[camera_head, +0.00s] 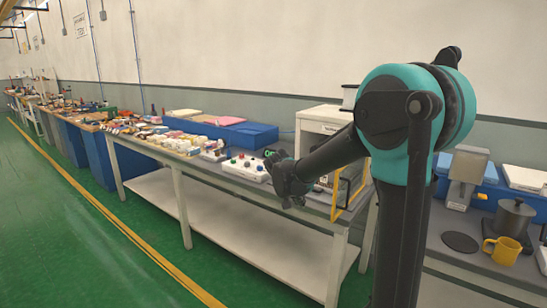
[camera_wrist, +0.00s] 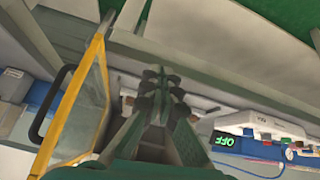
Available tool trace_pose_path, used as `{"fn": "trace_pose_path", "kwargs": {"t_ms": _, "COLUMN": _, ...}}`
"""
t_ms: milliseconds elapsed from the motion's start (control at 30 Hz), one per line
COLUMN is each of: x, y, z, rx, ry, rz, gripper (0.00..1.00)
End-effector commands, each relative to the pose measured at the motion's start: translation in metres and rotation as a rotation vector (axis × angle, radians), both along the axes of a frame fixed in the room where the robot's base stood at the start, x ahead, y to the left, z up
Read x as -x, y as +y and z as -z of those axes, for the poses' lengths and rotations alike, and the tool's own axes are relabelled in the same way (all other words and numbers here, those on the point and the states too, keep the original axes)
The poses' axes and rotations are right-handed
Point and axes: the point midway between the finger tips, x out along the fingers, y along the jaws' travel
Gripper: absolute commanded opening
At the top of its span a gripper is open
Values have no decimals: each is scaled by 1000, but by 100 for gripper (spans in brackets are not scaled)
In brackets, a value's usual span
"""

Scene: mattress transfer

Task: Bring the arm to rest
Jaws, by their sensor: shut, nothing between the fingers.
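My gripper (camera_head: 290,181) is in the middle of the head view, at the end of my arm, which reaches out to the left from the teal joint. It is in front of and above the near end of the long workbench (camera_head: 185,171). In the wrist view my gripper (camera_wrist: 161,76) has its fingers together, with nothing between them. I cannot tell from these views how far it is above the bench top.
A yellow-framed panel (camera_wrist: 77,105) stands close beside the gripper; its yellow frame (camera_head: 347,204) also shows in the head view. A white box with coloured buttons (camera_head: 245,167) lies left of the gripper. A yellow mug (camera_head: 502,250) stands at right. The green floor (camera_head: 65,225) is clear.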

Motion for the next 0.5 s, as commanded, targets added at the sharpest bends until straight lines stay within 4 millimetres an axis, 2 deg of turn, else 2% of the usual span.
{"fn": "trace_pose_path", "kwargs": {"t_ms": 167, "x": 47, "y": -34, "z": 16, "rx": -15, "ry": 72, "rz": -64, "gripper": 0}}
{"fn": "trace_pose_path", "kwargs": {"t_ms": 267, "x": 87, "y": -56, "z": 31, "rx": -32, "ry": 122, "rz": -126, "gripper": 0}}
{"fn": "trace_pose_path", "kwargs": {"t_ms": 400, "x": 155, "y": -81, "z": 58, "rx": -69, "ry": 186, "rz": -238, "gripper": 0}}
{"fn": "trace_pose_path", "kwargs": {"t_ms": 500, "x": 201, "y": -91, "z": 79, "rx": -94, "ry": 214, "rz": -321, "gripper": 0}}
